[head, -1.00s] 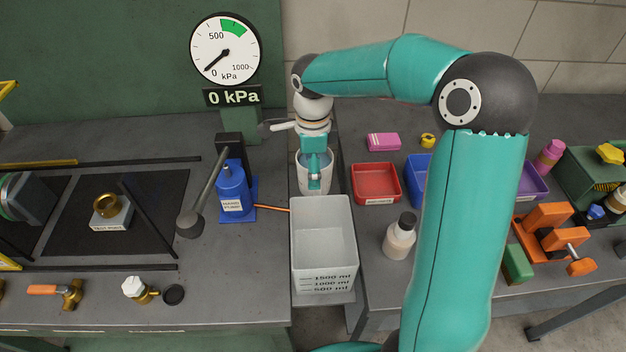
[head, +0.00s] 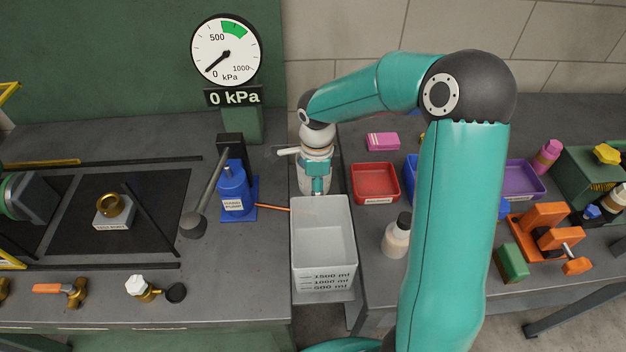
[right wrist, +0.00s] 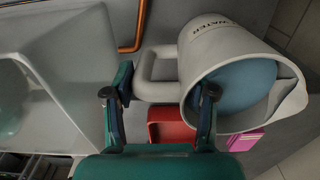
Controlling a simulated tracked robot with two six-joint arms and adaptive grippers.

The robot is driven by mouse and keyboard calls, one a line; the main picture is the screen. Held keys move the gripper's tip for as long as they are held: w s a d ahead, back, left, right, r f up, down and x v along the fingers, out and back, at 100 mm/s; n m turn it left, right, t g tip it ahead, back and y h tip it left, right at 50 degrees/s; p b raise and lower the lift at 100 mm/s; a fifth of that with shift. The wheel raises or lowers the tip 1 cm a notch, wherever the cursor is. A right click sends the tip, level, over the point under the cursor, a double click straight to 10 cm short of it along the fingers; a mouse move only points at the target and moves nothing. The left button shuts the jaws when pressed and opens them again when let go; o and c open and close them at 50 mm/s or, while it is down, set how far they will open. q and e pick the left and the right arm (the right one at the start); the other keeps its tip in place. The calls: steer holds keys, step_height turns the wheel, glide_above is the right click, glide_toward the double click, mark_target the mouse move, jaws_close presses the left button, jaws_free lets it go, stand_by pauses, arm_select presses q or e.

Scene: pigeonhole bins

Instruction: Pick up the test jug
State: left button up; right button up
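The test jug is a pale grey jug with blue liquid inside and a loop handle. In the right wrist view the jug (right wrist: 215,48) fills the upper right, its handle (right wrist: 142,75) pointing left. In the head view the jug (head: 304,184) stands behind the clear tank, mostly hidden by my right gripper (head: 319,189). In the right wrist view my right gripper (right wrist: 162,92) is open. Its fingers are apart, with the handle between them in the picture; whether they touch it I cannot tell. My left gripper is out of view.
A clear graduated tank (head: 324,268) stands just in front. A blue hand pump (head: 233,187) with a lever is to the left. A red tray (head: 376,183) and a bottle (head: 397,237) are to the right. A copper pipe (right wrist: 134,47) runs near the jug.

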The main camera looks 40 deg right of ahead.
steer(key=c, duration=0.8)
steer(key=shift+o, duration=0.2)
steer(key=shift+r, duration=0.1)
steer(key=shift+w+r, duration=0.1)
steer(key=shift+r, duration=0.45)
step_height(320, 180, up, 19)
